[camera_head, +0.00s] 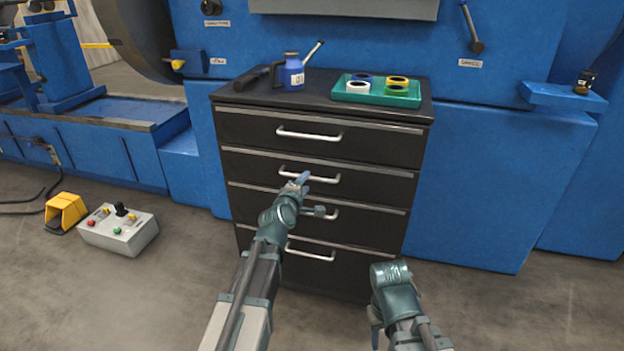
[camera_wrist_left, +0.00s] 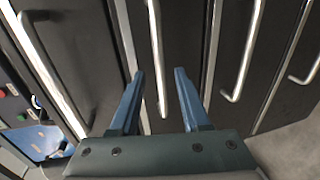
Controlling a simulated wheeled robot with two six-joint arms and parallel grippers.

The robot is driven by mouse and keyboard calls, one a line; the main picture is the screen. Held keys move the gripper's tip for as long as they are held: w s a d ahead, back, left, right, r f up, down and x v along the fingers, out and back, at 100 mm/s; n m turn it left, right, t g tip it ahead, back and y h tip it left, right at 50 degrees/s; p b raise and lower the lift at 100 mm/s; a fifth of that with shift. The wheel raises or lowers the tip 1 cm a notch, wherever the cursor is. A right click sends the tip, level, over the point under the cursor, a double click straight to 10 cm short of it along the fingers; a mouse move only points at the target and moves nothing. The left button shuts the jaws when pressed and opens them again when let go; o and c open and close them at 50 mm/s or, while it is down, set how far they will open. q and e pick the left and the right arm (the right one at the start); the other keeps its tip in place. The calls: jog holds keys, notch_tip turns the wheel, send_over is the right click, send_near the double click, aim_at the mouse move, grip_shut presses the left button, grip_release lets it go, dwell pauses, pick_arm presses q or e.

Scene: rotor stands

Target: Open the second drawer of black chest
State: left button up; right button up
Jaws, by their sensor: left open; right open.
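The black chest (camera_head: 228,150) stands against the blue machine, with four drawers stacked one above another, all looking shut. The second drawer (camera_head: 375,187) has a silver bar handle (camera_head: 322,179). My left gripper (camera_head: 299,181) is at this handle and hides part of it. In the left wrist view, the open blue fingers (camera_wrist_left: 158,85) stand on either side of the second handle (camera_wrist_left: 155,50); I cannot tell whether they touch it. My right gripper (camera_head: 376,316) is low in front of the chest's right side, apart from it; its fingers show poorly.
A blue oil can (camera_head: 291,72) and a green tray (camera_head: 375,98) with several rings sit on the chest top. A grey control box (camera_head: 118,230) and a yellow pedal (camera_head: 66,211) are on the floor at left. Floor to the right is clear.

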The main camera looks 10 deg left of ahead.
aim_at(309, 178)
pick_arm(q)
jog(key=x, duration=0.4)
jog(key=shift+w+f+b, duration=0.1)
jog(key=shift+w+b, duration=0.25)
jog(key=shift+w, duration=0.05)
jog(key=shift+c, duration=0.2)
grip_shut()
dwell(0.9)
